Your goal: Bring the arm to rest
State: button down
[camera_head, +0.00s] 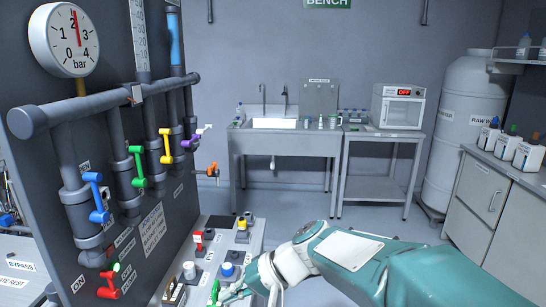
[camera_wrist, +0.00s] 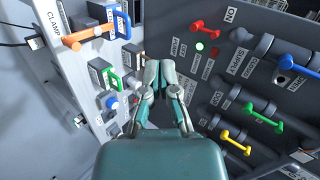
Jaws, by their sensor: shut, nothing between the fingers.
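My gripper (camera_head: 236,292) is at the bottom of the head view, at the end of my teal arm reaching in from the lower right. In the wrist view its two fingers (camera_wrist: 160,68) stand close together with nothing seen between them. It is over or near the grey control box (camera_head: 237,228), which carries buttons and switches. The box also shows at the left of the wrist view (camera_wrist: 84,62). The dark pipe panel (camera_head: 112,150) with coloured valve handles rises to the left in the head view. I cannot tell whether the fingertips touch anything.
A pressure gauge (camera_head: 63,39) tops the pipe panel. Blue (camera_head: 96,197), green (camera_head: 138,166) and yellow (camera_head: 167,146) handles jut from its pipes. A sink bench (camera_head: 285,137), an oven (camera_head: 398,106) and a tank (camera_head: 462,110) stand at the back. Floor between is clear.

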jog(key=s+d+t+h, duration=0.2)
jog(key=s+d+h, duration=0.1)
jog(key=d, duration=0.5)
jog(key=s+d+t+h, duration=0.1)
jog(key=s+d+h, duration=0.3)
jog(key=s+d, duration=0.2)
jog(key=s+d+f+m+t+h, duration=0.1)
jog(key=s+d+t+h, duration=0.1)
jog(key=s+d, duration=0.3)
jog(key=d+h, duration=0.1)
jog(key=d, duration=0.3)
jog(key=shift+d+t+h, duration=0.3)
